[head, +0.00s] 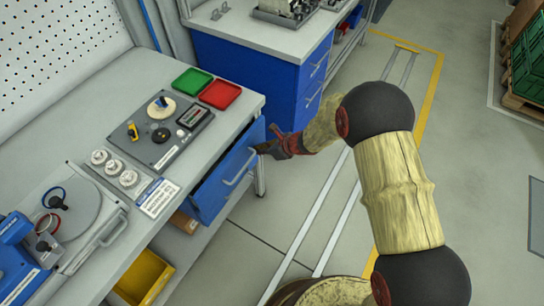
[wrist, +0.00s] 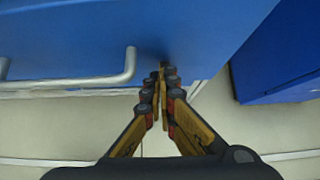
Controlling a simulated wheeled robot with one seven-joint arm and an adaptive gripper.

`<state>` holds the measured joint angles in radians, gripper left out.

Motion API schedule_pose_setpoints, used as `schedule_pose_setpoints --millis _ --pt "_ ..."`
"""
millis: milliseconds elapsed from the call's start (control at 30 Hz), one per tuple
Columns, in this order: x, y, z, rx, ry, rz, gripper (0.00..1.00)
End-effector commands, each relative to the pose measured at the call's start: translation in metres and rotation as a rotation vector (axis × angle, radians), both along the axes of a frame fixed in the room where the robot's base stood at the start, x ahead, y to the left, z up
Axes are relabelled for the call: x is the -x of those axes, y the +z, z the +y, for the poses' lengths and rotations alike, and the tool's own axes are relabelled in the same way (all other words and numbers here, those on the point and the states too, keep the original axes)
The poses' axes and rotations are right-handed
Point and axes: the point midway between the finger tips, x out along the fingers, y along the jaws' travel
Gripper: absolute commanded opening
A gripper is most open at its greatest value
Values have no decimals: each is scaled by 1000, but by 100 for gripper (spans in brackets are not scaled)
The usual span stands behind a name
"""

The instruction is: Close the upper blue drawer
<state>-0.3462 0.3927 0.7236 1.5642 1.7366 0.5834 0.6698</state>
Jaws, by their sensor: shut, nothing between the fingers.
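The upper blue drawer (head: 222,191) is under the near workbench and stands partly open, with a dark gap showing behind its front panel. Its pale bar handle (head: 240,168) is on the front; the handle (wrist: 110,79) also shows in the wrist view, left of my fingers. My gripper (head: 260,148) is shut and empty at the right end of the drawer front. In the wrist view my gripper (wrist: 163,70) has its fingertips together at the blue front, beside the handle's end. I cannot tell whether they touch it.
The workbench top (head: 125,85) holds a green tray (head: 193,81), a red tray (head: 220,94) and a grey device panel. A yellow bin (head: 143,278) is on the lower shelf. A second blue cabinet (head: 270,75) stands behind. The floor (head: 320,200) to the right is open.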

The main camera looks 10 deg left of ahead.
Motion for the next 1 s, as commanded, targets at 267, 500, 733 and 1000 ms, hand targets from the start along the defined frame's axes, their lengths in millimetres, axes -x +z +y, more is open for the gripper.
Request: schedule_pose_setpoints --millis 267,500,733,1000 --pt "-12 0 33 0 3 -2 0" --pt "-16 0 43 -1 1 -1 0" --pt "-17 1 46 -2 1 -1 0" --pt "-17 1 47 -2 3 -2 0"
